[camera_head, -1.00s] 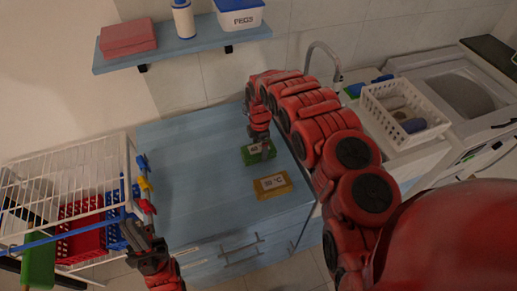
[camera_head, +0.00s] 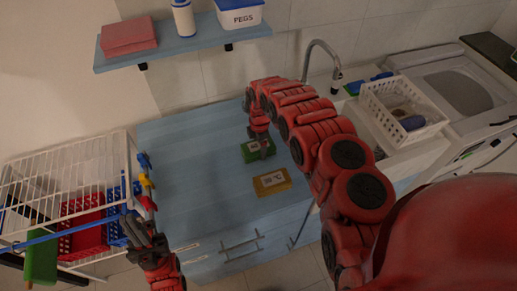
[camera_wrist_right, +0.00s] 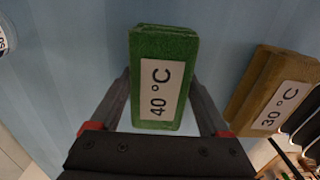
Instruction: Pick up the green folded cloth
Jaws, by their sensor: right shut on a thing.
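The green folded cloth (camera_head: 250,154) is a thick block with a white "40 °C" label, over the blue countertop. In the right wrist view the green cloth (camera_wrist_right: 163,45) lies between the two fingers of my right gripper (camera_wrist_right: 160,100), one along each side. My right gripper (camera_head: 264,146) is shut on it. I cannot tell how far the cloth is above the counter. My left gripper (camera_head: 143,232) is at the lower left, beside the wire rack and away from the cloth. Its finger gap is unclear.
A yellow-brown folded cloth (camera_head: 272,182) labelled "30 °C" lies close by on the blue countertop (camera_head: 190,190). A white wire rack (camera_head: 70,170) with red and blue baskets stands left. A shelf (camera_head: 185,47) hangs above. A white basket (camera_head: 430,133) is at right.

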